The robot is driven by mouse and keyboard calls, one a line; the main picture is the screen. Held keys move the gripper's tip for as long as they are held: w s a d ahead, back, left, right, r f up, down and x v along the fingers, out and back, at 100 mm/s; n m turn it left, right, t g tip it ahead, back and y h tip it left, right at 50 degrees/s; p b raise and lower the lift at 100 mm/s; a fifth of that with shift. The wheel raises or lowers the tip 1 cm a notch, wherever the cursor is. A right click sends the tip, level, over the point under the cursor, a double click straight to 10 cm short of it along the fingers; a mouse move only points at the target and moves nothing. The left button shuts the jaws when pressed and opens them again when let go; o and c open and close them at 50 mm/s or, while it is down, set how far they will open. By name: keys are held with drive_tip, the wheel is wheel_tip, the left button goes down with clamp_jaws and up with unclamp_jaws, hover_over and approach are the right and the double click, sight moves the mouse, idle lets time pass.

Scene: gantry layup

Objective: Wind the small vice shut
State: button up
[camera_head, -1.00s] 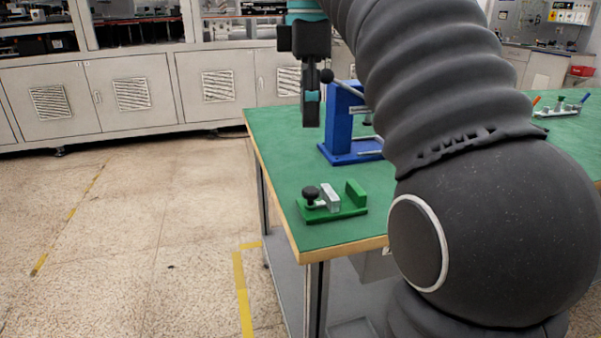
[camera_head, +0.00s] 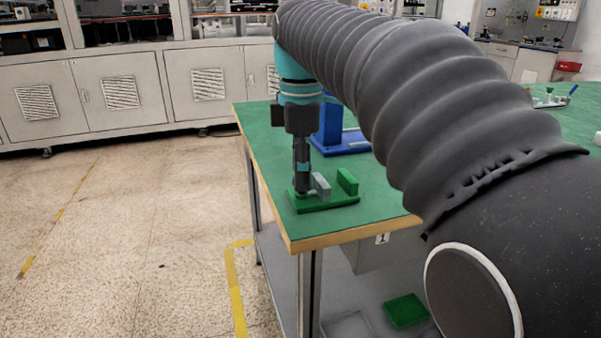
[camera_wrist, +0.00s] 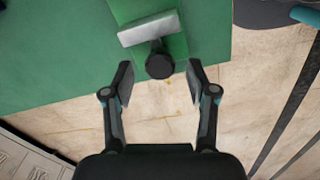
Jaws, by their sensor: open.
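The small green vice (camera_head: 325,204) sits near the front left corner of the green table top. Its grey sliding jaw (camera_head: 321,187) stands apart from its green fixed jaw (camera_head: 347,181), with a gap between them. My gripper (camera_head: 301,187) points down at the handle end of the vice and hides the knob in the head view. In the wrist view my gripper (camera_wrist: 160,80) is open, and the black knob (camera_wrist: 160,65) lies between and slightly beyond its fingertips, not touching either. The grey jaw (camera_wrist: 148,29) and green base (camera_wrist: 200,25) show past the knob.
A blue press-like stand (camera_head: 330,125) is on the table behind the vice. A small fixture with coloured handles (camera_head: 550,99) is at the far right. A green object (camera_head: 405,310) lies on the lower shelf. The floor left of the table is clear.

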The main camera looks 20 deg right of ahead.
drive_tip(key=shift+f, duration=0.2)
clamp_jaws()
drive_tip(key=shift+m, duration=0.3)
drive_tip(key=shift+r+m+p, duration=0.1)
drive_tip(key=shift+m+p, duration=0.8)
drive_tip(key=shift+m, duration=1.8)
